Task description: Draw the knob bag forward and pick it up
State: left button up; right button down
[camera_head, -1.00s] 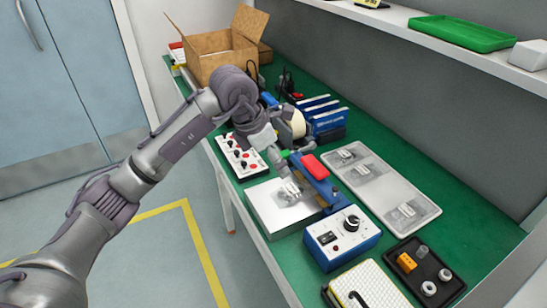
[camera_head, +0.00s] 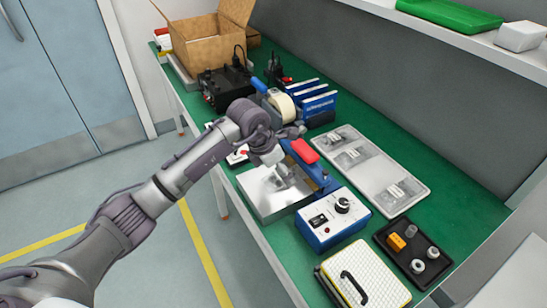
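My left gripper (camera_head: 284,174) comes in from the left and points down over the silver metal plate (camera_head: 262,207), beside the blue sealer with a red handle (camera_head: 304,151). A small clear or grey shape shows at its fingertips, but I cannot tell whether this is a bag or the fingers themselves. The fingers are too small and blurred to show their opening. Clear bags with pale labels lie on the grey tray (camera_head: 410,206) to the right, one near its front end (camera_head: 393,191). Which bag holds knobs cannot be made out. My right gripper is not in view.
A blue control box (camera_head: 332,219) stands in front of the plate. A black tray (camera_head: 408,268) with small parts and a cream case (camera_head: 375,272) are nearer. A tape dispenser (camera_head: 283,103), blue bins (camera_head: 316,103) and a cardboard box (camera_head: 203,42) stand behind.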

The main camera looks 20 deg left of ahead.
pick_arm(q)
jog(key=shift+x, duration=1)
jog(key=c, duration=1.2)
